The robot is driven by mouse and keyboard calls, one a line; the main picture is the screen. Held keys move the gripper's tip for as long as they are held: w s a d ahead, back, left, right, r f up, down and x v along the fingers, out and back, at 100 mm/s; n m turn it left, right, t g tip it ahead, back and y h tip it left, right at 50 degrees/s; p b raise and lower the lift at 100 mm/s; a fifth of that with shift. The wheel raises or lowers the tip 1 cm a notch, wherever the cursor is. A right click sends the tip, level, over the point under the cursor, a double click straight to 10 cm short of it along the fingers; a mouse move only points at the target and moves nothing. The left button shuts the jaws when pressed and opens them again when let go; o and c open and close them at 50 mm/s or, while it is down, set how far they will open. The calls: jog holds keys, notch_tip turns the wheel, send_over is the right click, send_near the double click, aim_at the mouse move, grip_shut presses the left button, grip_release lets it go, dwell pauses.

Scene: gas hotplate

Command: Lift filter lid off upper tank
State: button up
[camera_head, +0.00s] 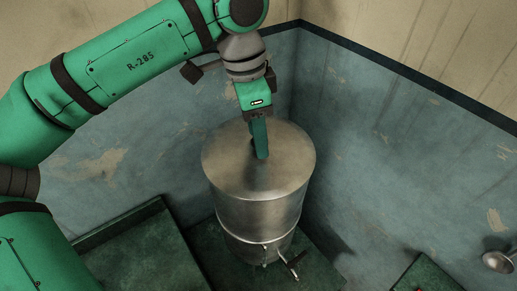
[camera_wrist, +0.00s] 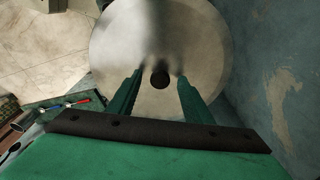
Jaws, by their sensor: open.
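The metal filter lid (camera_head: 285,160) covers the top of the upper tank (camera_head: 262,212), a steel cylinder standing in the corner. In the wrist view the lid (camera_wrist: 205,40) is a round steel disc with a small dark knob (camera_wrist: 160,78) near its middle. My gripper (camera_head: 260,155) points down at the lid's centre. In the wrist view my gripper (camera_wrist: 160,80) is open, with one green finger on each side of the knob. I cannot tell whether the fingers touch the knob or the lid. The knob is hidden behind the fingers in the head view.
A tap (camera_head: 290,265) sticks out low on the tank's front. Green-topped surfaces lie left (camera_head: 145,250) and lower right (camera_head: 425,275). A metal ladle-like object (camera_head: 497,262) is at the far right. Blue walls (camera_head: 370,130) stand close behind the tank.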

jog(key=shift+c, duration=0.7)
grip_shut()
jog(key=shift+r, duration=0.1)
jog(key=shift+r, duration=0.2)
jog(key=r, duration=0.3)
jog(key=shift+s+d+r, duration=0.15)
jog(key=shift+s, duration=0.15)
jog(key=s+d+r, duration=0.2)
jog(key=s+r, duration=1)
jog(key=s, duration=0.1)
jog(key=shift+d, duration=0.15)
